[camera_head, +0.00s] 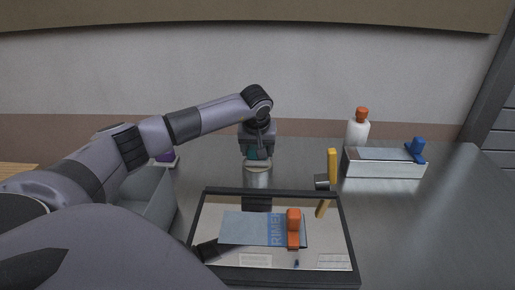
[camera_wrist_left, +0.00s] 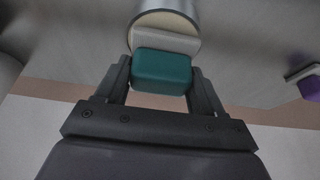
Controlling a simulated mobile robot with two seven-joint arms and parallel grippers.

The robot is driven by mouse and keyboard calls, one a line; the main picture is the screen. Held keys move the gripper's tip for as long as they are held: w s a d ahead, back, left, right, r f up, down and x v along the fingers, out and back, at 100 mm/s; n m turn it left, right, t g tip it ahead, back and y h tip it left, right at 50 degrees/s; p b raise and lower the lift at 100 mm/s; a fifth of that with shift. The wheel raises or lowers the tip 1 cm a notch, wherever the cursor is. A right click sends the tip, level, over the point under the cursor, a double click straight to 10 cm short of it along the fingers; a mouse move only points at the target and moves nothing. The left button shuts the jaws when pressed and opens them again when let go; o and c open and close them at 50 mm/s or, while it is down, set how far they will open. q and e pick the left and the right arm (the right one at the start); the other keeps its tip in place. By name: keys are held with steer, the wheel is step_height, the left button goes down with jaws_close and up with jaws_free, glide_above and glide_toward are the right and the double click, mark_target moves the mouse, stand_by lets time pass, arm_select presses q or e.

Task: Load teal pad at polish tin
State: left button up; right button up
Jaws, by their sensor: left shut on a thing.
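The teal pad (camera_head: 257,153) is between the fingers of my left gripper (camera_head: 257,151), which is shut on it. The wrist view shows the teal block (camera_wrist_left: 161,71) between both fingers (camera_wrist_left: 160,75), with a pale layer on its far side. The polish tin (camera_head: 258,180) is a silver cylinder with a cream top, behind the black-framed tray. In the wrist view the pale layer overlaps the round cream opening of the tin (camera_wrist_left: 185,20). I cannot tell whether it touches the polish. My right gripper is not in view.
The black-framed tray (camera_head: 350,235) holds a blue-grey panel and an orange-handled tool (camera_head: 294,226). A yellow-handled tool (camera_head: 332,165) stands at its back right. A grey bin (camera_head: 150,200), a purple pad (camera_head: 165,157), a white bottle (camera_head: 357,133) and a pale box (camera_head: 385,168) stand around.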

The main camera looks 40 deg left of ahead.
mark_target(257, 146)
arm_select(q)
steer(key=shift+f, duration=0.35)
steer(key=shift+f, duration=0.1)
stand_by(1.1)
step_height(257, 146, up, 7)
steer(key=p, duration=0.5)
steer(key=shift+p, duration=0.4)
stand_by(0.6)
